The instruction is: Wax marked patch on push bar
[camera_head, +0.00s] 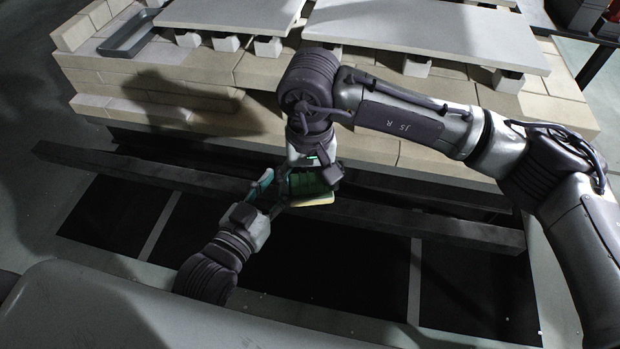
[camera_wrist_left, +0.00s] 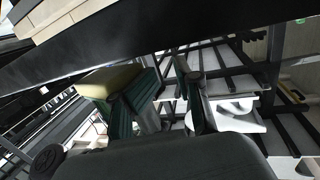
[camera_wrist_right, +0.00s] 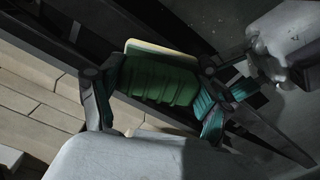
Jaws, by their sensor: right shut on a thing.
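My right gripper (camera_head: 308,178) is shut on a green block with a pale yellow pad (camera_head: 316,200). It holds the block at the dark push bar (camera_head: 420,221), near the bar's middle. In the right wrist view the green block (camera_wrist_right: 160,80) sits between both fingers, with the yellow pad (camera_wrist_right: 150,48) on its far side. My left gripper (camera_head: 268,188) is close beside the block, on its left. In the left wrist view its fingers (camera_wrist_left: 160,100) are apart, and the pad (camera_wrist_left: 108,80) shows by the left finger. I cannot make out a marked patch on the bar.
The kiln car's brick deck (camera_head: 385,150) stands behind the bar, carrying pale slabs (camera_head: 430,32) on small posts. A grey tray (camera_head: 128,35) lies on the deck at the back left. Dark panels (camera_head: 115,215) lie below the bar in front. The bar's left stretch is clear.

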